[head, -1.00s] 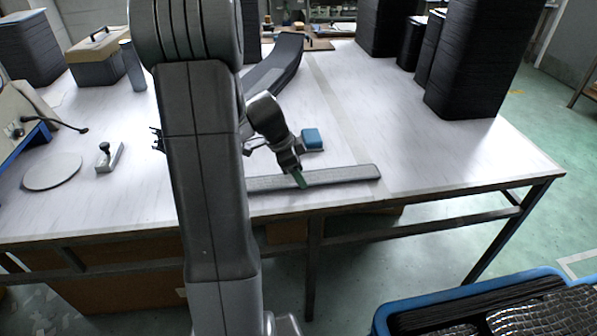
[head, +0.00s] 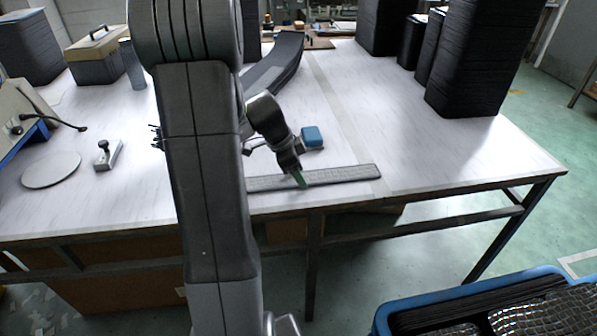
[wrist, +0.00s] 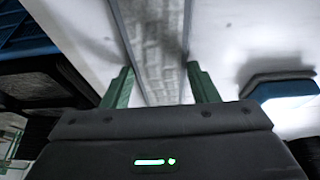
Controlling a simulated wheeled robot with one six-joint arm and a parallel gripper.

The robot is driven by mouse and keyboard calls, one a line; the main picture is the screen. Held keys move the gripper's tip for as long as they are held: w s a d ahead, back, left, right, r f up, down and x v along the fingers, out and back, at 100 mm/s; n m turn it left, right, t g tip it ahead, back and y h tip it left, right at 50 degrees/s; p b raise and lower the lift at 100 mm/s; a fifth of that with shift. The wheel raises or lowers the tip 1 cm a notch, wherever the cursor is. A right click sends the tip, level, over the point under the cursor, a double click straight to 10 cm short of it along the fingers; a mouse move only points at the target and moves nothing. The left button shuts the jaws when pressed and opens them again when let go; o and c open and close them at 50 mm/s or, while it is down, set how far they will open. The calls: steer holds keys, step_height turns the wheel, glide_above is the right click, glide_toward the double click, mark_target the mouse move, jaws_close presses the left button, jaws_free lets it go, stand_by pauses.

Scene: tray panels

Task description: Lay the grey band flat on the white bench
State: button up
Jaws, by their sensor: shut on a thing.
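The grey band (head: 345,175) is a long, thin strip along the front part of the white bench (head: 440,155). Its patterned face shows in the head view, and its left end is hidden behind my arm. My gripper (head: 301,180) has green fingers and is shut on the band near its visible middle. In the wrist view the band (wrist: 155,45) runs between the two fingers (wrist: 160,85) and out of the top of the picture. The band looks level and at or very near the bench top; I cannot tell if it touches all along.
A blue block (head: 312,137) lies just behind the band. A dark curved piece (head: 275,65) is further back. Tall black stacks (head: 475,60) stand at the right, and a round disc (head: 51,170) and a handled tool (head: 108,155) at the left. The right front of the bench is clear.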

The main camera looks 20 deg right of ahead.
steer(key=o, duration=1.1)
steer(key=p+v, duration=0.1)
steer(key=v, duration=1.2)
steer(key=shift+w+a+r, duration=0.1)
steer(key=shift+a+r, duration=0.1)
steer(key=shift+r, duration=0.15)
